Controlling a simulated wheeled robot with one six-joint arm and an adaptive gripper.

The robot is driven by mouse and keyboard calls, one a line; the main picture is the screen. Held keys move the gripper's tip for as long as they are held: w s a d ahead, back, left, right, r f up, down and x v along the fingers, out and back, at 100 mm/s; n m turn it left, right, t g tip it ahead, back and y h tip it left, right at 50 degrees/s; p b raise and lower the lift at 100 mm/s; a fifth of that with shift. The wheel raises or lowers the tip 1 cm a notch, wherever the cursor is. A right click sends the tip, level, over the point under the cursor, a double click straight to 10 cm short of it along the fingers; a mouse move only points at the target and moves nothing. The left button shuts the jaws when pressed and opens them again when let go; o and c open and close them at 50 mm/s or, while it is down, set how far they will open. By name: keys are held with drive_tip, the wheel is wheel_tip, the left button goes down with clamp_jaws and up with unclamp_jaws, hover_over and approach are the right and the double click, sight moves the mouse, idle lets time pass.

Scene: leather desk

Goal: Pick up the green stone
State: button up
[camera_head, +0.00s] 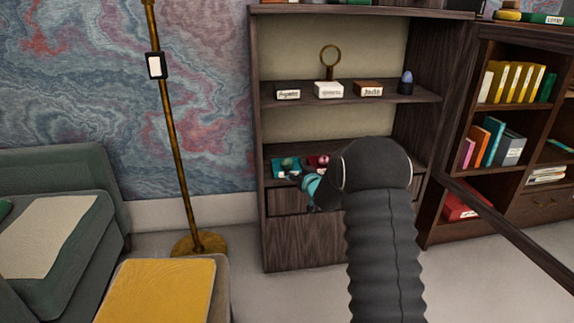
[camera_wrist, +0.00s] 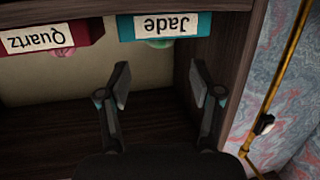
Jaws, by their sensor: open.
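The green stone shows in the wrist view as a thin green edge (camera_wrist: 158,43), mostly hidden by the teal block (camera_wrist: 190,26) labelled "Jade". That view is upside down. In the head view the teal block (camera_head: 279,173) sits on the lower shelf at its left end. My gripper (camera_wrist: 160,85) is open and empty, its two fingers spread apart below the stone in the wrist picture. In the head view my gripper (camera_head: 301,181) is just in front of the shelf, close to the block, partly hidden by my arm.
A red block labelled "Quartz" (camera_wrist: 48,38) with a pink stone (camera_head: 323,160) stands beside the teal block. The dark cabinet side wall (camera_wrist: 180,62) is close to one finger. A shelf (camera_head: 350,99) above holds other labelled blocks. A brass floor lamp (camera_head: 174,140) stands left of the cabinet.

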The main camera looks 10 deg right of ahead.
sight(289, 164)
drive_tip(key=shift+p+x, duration=0.4)
drive_tip(key=shift+x, duration=5.15)
drive_tip(key=shift+f, duration=0.1)
drive_tip(key=c, duration=1)
